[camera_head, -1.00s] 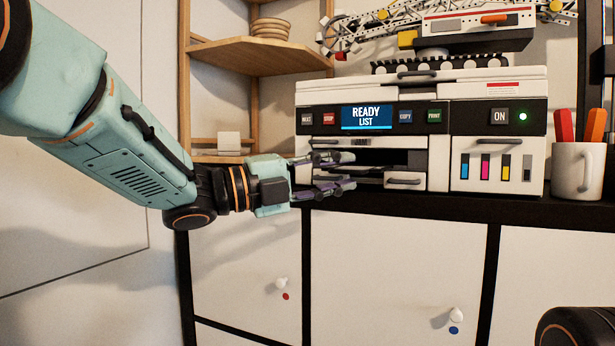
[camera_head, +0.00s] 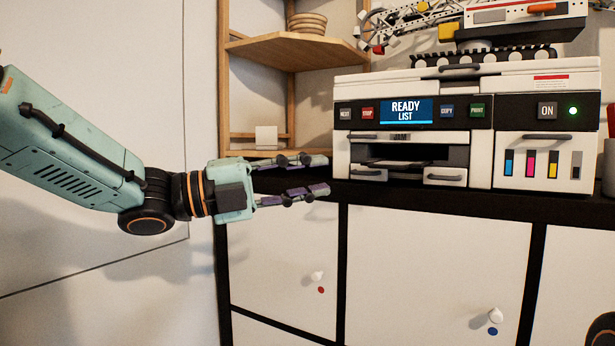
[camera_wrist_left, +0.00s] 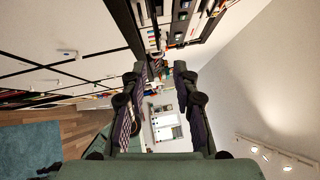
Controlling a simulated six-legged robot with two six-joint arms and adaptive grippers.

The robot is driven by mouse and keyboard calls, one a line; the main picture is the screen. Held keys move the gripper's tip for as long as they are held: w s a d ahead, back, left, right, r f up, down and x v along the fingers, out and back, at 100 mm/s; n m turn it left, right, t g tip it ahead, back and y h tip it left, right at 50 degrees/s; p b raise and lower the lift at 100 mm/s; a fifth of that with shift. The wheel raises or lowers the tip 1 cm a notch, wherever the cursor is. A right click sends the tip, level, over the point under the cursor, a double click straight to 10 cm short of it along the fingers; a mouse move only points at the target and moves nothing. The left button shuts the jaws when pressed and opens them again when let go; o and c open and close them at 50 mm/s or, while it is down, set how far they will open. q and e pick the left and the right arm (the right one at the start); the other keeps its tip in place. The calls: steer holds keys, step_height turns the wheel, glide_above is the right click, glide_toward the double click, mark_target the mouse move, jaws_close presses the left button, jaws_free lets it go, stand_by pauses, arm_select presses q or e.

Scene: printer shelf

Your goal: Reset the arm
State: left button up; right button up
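My left arm comes in from the left in the head view. Its gripper (camera_head: 316,174) is open, with two dark purple-grey fingers spread apart and nothing visible between them. The fingertips are just left of the printer (camera_head: 465,83), near its lower left corner. In the left wrist view the fingers of the left gripper (camera_wrist_left: 158,68) are also apart with a gap between them. My right gripper does not show; only a dark rounded shape is cut off at the lower right corner.
The printer stands on a dark-topped shelf with white doors (camera_head: 435,260); its screen reads "READY LIST". A wooden corner shelf (camera_head: 290,50) with stacked bowls (camera_head: 307,22) is left of it. A toy crane (camera_head: 505,20) sits on top. The wall side at left is clear.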

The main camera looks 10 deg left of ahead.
arm_select(q)
steer(key=shift+w, duration=0.1)
